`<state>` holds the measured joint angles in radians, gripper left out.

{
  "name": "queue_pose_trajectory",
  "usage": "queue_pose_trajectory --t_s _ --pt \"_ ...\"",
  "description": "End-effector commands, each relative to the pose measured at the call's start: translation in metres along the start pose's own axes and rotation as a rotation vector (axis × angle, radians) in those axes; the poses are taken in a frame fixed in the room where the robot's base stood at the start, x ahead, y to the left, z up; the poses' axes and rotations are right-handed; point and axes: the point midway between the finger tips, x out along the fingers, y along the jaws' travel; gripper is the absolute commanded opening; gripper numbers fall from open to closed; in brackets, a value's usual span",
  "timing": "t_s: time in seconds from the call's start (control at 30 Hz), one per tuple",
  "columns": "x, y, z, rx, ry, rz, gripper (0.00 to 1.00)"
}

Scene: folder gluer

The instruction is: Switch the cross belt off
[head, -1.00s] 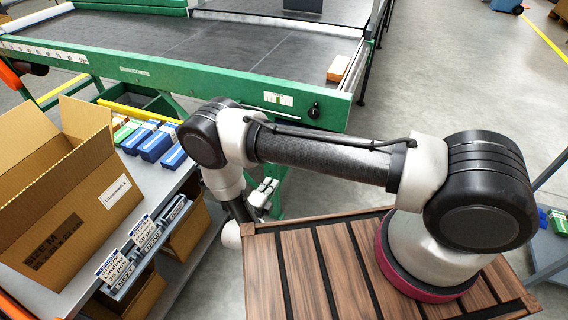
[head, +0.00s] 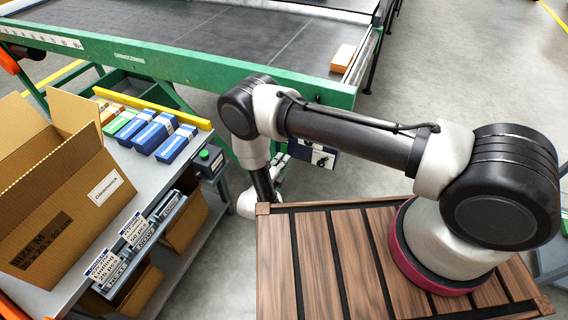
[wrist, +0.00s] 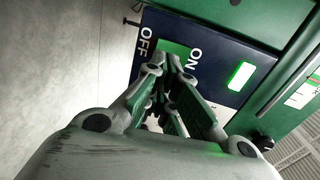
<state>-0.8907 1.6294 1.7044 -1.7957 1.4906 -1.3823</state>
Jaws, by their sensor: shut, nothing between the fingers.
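The control panel (wrist: 205,50) is dark blue, with the words OFF and ON in white, on the green machine frame in the wrist view. A lit green lamp (wrist: 241,76) is at its right. A green patch (wrist: 172,48) lies between the two words; the switch is largely hidden behind my fingers, so I cannot tell its position. My gripper (wrist: 167,68) is shut and empty, its tips in front of the panel between the words; I cannot tell whether they touch it. In the head view the panel (head: 322,160) shows partly beyond my arm, below the belt's green edge.
The wide belt (head: 240,40) carries an orange box (head: 342,57) at its right end. Floor is clear at the right.

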Motion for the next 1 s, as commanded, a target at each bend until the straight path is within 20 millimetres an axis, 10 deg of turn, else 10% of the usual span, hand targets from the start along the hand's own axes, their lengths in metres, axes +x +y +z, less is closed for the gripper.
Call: queue_pose_trajectory --t_s 1.0 --pt "0.012 0.004 0.006 -0.001 -0.010 0.000 0.00"
